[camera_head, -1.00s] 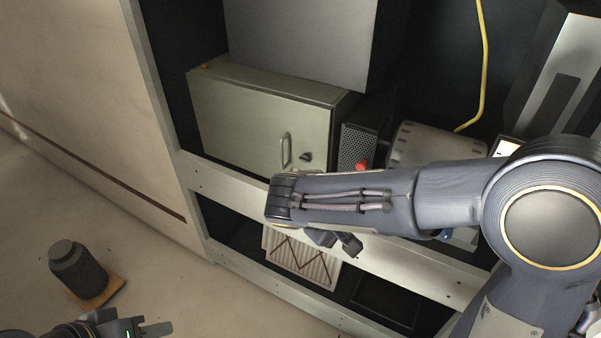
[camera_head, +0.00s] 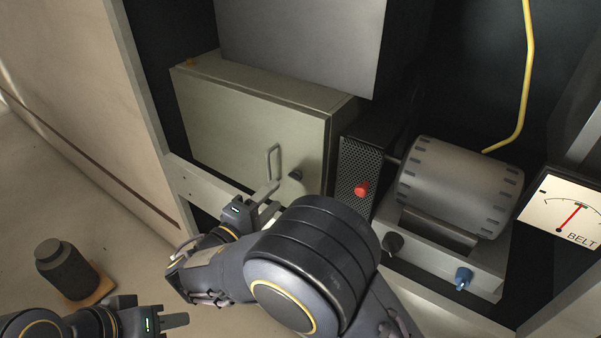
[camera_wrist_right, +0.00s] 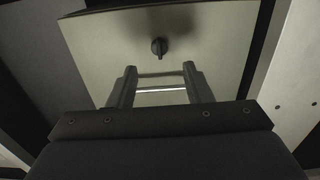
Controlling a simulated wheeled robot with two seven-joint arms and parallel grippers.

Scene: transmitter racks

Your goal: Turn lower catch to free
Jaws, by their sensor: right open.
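A pale green cabinet (camera_head: 240,125) stands on the rack shelf with its door shut. A small dark turn knob (camera_head: 296,175), the only catch I can make out, sits low on the door beside an upright handle (camera_head: 271,160). The knob also shows in the right wrist view (camera_wrist_right: 159,47), beyond my fingertips. My right gripper (camera_head: 268,198) is open in front of the door's lower part. In the wrist view its fingers (camera_wrist_right: 160,75) stand apart, with a pale bar between them; I cannot tell whether they touch anything. My left gripper (camera_head: 172,318) is low at the left, away from the cabinet.
A perforated box with a red knob (camera_head: 361,188) stands right of the cabinet. Further right are a grey motor drum (camera_head: 460,185), a blue knob (camera_head: 463,277) and a BELT meter (camera_head: 565,212). A dark bottle-shaped object (camera_head: 68,268) stands at the lower left.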

